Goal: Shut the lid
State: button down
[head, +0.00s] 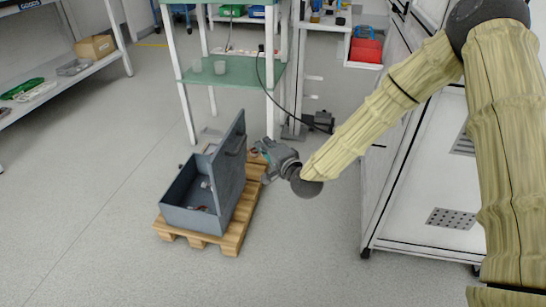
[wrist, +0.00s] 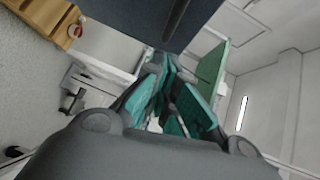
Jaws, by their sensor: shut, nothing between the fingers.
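A grey-blue metal box (head: 190,215) stands on a wooden pallet (head: 232,240) on the floor in the head view. Its lid (head: 229,165) is open and stands roughly upright at the box's right side. A few small items lie inside the box. My gripper (head: 258,150) is just right of the lid's outer face, near its upper part; I cannot tell whether it touches. In the wrist view my gripper's teal fingers (wrist: 172,100) are shut and empty. A dark blue-grey surface, apparently the lid (wrist: 140,18), fills the top of that view.
A green-topped workbench (head: 230,75) stands behind the box, with a dark cable hanging by its leg. A white cabinet (head: 415,190) is on the right. A shelf with goods (head: 70,75) is at the far left. The floor left and in front of the pallet is clear.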

jog(key=a, duration=0.1)
jog(key=a+b, duration=0.1)
jog(key=w+a, duration=0.1)
jog(key=shift+a+f+b, duration=0.3)
jog(key=shift+f+b, duration=0.05)
jog(key=shift+r+p, duration=0.15)
jog(key=shift+p, duration=0.15)
